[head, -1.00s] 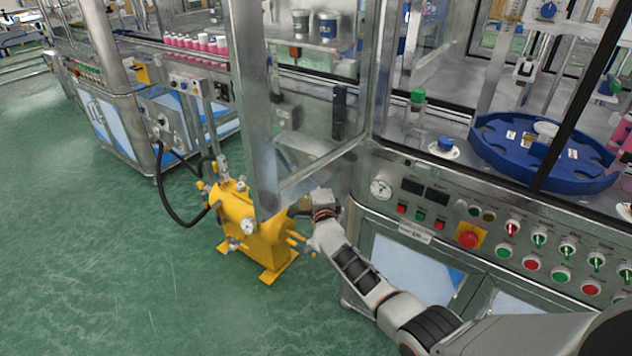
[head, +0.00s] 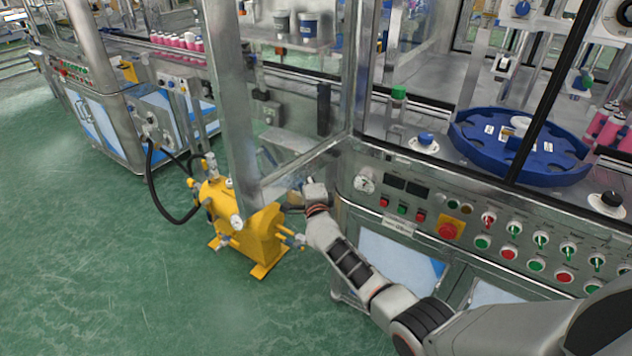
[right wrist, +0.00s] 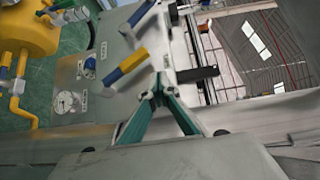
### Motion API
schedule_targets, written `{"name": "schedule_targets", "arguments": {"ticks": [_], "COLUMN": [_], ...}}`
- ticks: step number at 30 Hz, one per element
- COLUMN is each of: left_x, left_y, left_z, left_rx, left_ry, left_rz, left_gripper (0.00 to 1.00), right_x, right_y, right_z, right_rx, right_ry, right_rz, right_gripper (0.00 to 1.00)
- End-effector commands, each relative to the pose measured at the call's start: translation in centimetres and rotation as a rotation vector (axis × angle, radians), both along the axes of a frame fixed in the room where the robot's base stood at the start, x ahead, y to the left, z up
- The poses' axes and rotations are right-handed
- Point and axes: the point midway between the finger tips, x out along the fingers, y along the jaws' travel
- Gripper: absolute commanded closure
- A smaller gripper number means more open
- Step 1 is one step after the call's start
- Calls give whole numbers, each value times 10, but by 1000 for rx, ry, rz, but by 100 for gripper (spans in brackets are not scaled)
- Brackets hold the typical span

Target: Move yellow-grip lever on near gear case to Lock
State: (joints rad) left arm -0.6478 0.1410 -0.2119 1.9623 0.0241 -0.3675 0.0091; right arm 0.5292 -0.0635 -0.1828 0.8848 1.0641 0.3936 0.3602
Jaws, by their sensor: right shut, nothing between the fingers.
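In the right wrist view a lever with a yellow grip (right wrist: 131,60) and a blue part beside it stands out from a grey case (right wrist: 112,35). My right gripper (right wrist: 163,88) has its teal fingers together at the tips, with nothing between them. The tips are just below and right of the yellow grip in that picture; I cannot tell whether they touch it. In the head view my right gripper (head: 291,208) is small beside the machine's corner, and the lever cannot be made out. Lock markings are too small to read. My left gripper is out of view.
A yellow tank (head: 243,228) stands on the green floor close to my right gripper. A metal-framed clear panel (head: 290,160) and a control panel with buttons (head: 450,231) are close to the arm. A black handle (right wrist: 197,74) lies right of the fingertips.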

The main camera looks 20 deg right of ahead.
Motion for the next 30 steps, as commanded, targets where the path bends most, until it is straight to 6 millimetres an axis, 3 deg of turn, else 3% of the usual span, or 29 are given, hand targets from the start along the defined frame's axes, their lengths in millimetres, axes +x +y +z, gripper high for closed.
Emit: {"name": "schedule_targets", "arguments": {"ticks": [3, 12, 19, 30], "left_x": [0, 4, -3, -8], "left_y": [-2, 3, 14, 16], "left_z": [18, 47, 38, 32], "left_rx": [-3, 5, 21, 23], "left_ry": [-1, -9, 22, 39], "left_rz": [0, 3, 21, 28], "left_gripper": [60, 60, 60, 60], "right_x": [-17, -66, -89, -93], "right_y": [5, 13, 17, 18], "right_z": [12, 29, 36, 37], "right_rx": [6, 5, 2, 0], "right_ry": [1, 1, 2, 1], "right_rz": [1, 0, 0, 0], "right_gripper": [100, 100, 100, 100]}}
